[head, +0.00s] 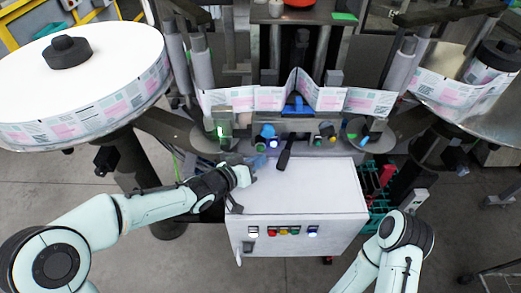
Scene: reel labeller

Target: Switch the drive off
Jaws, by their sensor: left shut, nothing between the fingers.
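A white cabinet (330,190) stands in the middle below the labeller. A pale lever-like part (239,258) hangs at the cabinet's lower left front corner.
A large label reel (75,90) sits at the left and another reel (475,85) at the right. The label web (270,98) runs between them over the machine. A black handle (285,153) sticks out above the cabinet top. Teal crates (378,208) stand right of the cabinet.

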